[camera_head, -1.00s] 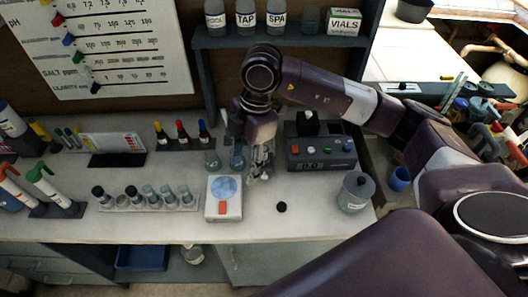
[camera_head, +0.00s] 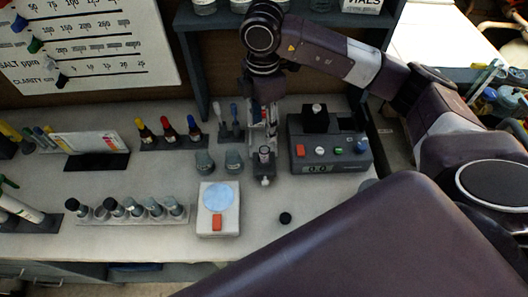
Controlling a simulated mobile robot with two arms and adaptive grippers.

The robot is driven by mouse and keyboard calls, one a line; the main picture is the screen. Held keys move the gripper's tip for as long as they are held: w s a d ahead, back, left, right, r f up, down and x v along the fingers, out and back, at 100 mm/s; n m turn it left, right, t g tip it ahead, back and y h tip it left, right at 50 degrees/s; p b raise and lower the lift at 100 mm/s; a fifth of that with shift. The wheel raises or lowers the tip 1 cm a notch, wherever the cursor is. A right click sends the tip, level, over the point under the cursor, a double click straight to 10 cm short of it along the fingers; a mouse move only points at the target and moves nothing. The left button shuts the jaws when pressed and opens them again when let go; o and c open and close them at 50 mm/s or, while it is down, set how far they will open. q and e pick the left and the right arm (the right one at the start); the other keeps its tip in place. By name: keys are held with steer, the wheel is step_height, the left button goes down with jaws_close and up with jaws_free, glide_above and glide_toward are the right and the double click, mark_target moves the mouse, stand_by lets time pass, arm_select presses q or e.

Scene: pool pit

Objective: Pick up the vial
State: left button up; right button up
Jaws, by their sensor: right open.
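My right gripper (camera_head: 264,164) points down over the bench, between the small glass cups and the meter box. It is open. A small pale, clear cylinder, possibly a vial (camera_head: 264,154), shows at its fingertips; I cannot tell whether the fingers touch it. Several vials, some with dark caps, stand in a pale rack (camera_head: 130,218) at the left front of the bench, well away from the gripper. A loose black cap (camera_head: 285,218) lies on the bench in front of the gripper. My left gripper is not in view.
A white device with a blue disc (camera_head: 218,222) lies left of the gripper. Two glass cups (camera_head: 233,160) stand close to its left. The meter box with buttons (camera_head: 328,153) is close on its right. A shelf (camera_head: 285,20) is above. Bare bench surrounds the black cap.

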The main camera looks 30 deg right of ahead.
mark_target(264, 153)
arm_select(q)
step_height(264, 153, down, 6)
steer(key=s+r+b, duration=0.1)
steer(key=b, duration=0.4)
arm_select(e)
step_height(264, 153, down, 8)
steer(key=shift+s+f+p, duration=0.1)
steer(key=shift+f+p, duration=0.1)
steer(key=shift+p, duration=1.05)
step_height(264, 153, down, 4)
steer(key=shift+d+r+p, duration=0.1)
steer(key=shift+r+p, duration=0.15)
steer(key=shift+p, duration=0.65)
steer(key=shift+f, duration=0.45)
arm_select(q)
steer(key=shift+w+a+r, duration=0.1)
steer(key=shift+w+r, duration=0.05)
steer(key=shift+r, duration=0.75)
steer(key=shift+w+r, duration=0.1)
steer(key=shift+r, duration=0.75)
arm_select(e)
steer(key=c, duration=1.1)
